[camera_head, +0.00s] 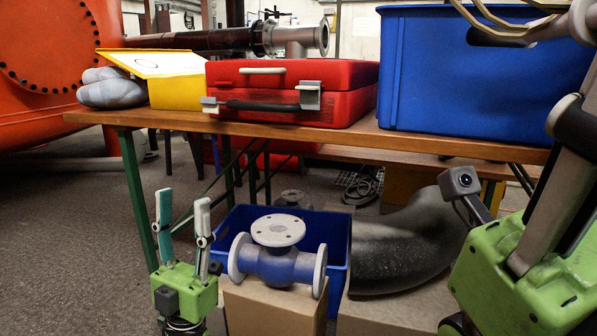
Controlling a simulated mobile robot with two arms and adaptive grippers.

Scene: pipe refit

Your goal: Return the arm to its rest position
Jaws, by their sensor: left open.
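My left gripper (183,215) is at the lower left, pointing up. Its two fingers, with teal and white pads, stand apart with nothing between them. It is left of a blue pipe valve (276,265) with grey flanges, apart from it in the picture. The valve rests on a cardboard-brown box (275,308). My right gripper (515,275) shows at the right edge as a large green body with grey and black links. Its fingertips are out of the frame, so its opening cannot be told.
A wooden table (345,137) holds a yellow box (175,90), a red case (290,105) and a large blue crate (460,85). A blue bin (335,225) and a dark curved pipe (405,245) are below. The floor at left (70,230) is clear.

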